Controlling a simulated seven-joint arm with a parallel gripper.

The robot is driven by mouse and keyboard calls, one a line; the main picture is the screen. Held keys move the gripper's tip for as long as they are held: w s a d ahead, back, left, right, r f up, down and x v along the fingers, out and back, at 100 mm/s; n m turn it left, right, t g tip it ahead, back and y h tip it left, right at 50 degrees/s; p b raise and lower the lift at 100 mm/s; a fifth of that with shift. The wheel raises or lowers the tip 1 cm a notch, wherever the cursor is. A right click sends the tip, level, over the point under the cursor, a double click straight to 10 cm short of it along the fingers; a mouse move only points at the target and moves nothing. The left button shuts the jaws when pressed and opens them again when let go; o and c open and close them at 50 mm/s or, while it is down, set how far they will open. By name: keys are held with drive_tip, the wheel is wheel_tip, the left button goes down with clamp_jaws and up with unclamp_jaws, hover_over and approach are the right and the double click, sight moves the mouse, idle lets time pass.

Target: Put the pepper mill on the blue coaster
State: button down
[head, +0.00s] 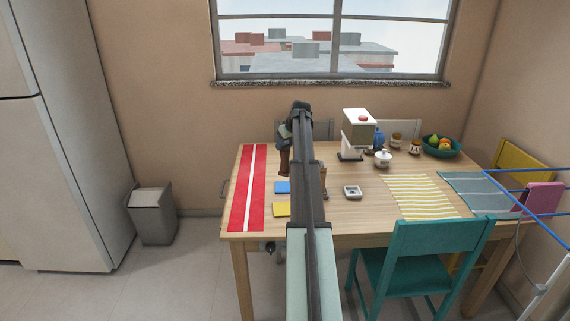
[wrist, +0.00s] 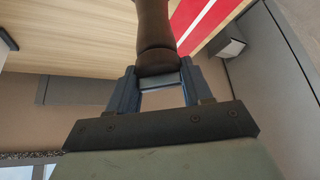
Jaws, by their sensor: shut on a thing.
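The pepper mill (head: 285,162) is dark brown and hangs upright below my gripper (head: 287,145) in the head view. My gripper is shut on its upper end; the wrist view shows the brown mill (wrist: 154,28) between the two fingers (wrist: 158,76). The blue coaster (head: 282,187) lies flat on the table, partly hidden by my arm on its right. The mill's lower end shows just above the coaster in the head view, near its far edge. I cannot tell how high it is over the table.
A yellow coaster (head: 281,209) lies nearer than the blue one. A red runner with a white stripe (head: 239,200) is to the left. Another brown object (head: 324,183) shows partly behind my arm. A small white dish (head: 352,192) and a coffee machine (head: 357,135) stand to the right.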

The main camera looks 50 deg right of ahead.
sight(285, 157)
drive_tip(key=shift+f, duration=3.3)
drive_tip(key=shift+c, duration=2.4)
unclamp_jaws()
drive_tip(key=shift+f, duration=0.15)
drive_tip(key=v, duration=1.2)
